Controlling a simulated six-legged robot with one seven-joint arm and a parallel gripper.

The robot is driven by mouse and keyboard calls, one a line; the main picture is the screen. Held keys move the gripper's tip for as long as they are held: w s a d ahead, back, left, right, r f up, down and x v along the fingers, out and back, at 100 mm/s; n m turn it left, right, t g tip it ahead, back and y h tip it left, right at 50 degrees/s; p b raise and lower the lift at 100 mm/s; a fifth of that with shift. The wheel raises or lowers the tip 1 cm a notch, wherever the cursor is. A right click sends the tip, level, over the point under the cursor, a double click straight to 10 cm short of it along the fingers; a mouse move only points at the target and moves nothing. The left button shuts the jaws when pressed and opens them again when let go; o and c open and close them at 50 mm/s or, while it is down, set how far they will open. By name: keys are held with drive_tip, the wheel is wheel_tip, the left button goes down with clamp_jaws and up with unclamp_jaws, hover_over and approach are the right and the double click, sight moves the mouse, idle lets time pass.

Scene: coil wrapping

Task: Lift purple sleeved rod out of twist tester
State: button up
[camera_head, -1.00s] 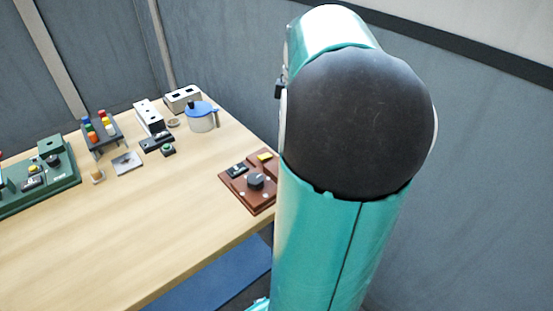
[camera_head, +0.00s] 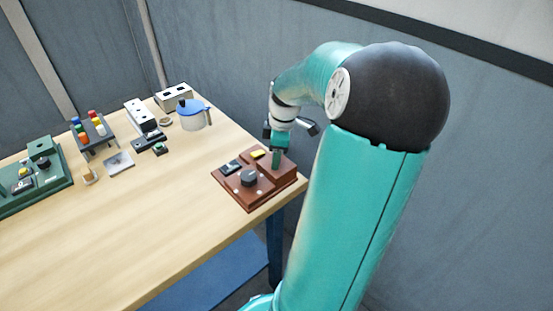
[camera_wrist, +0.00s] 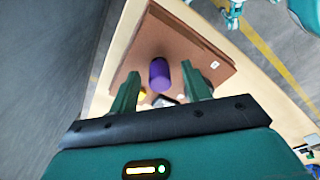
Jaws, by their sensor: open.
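The purple sleeved rod (camera_wrist: 159,74) stands out of the brown twist tester (camera_wrist: 190,37) in the wrist view. My gripper (camera_wrist: 161,82) is open, with one green finger on each side of the rod and a gap to both. In the head view the twist tester (camera_head: 240,190) sits at the table's right edge, with a dark knob, a yellow part and a black display on it. My gripper (camera_head: 277,158) is over its back right part there. The rod is hidden in the head view.
The table's middle and front (camera_head: 150,225) are clear.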

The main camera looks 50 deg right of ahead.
drive_tip(key=shift+f, duration=0.1)
clamp_jaws()
wheel_tip(320, 180, up, 10)
drive_tip(key=shift+r, duration=0.1)
idle(0.5)
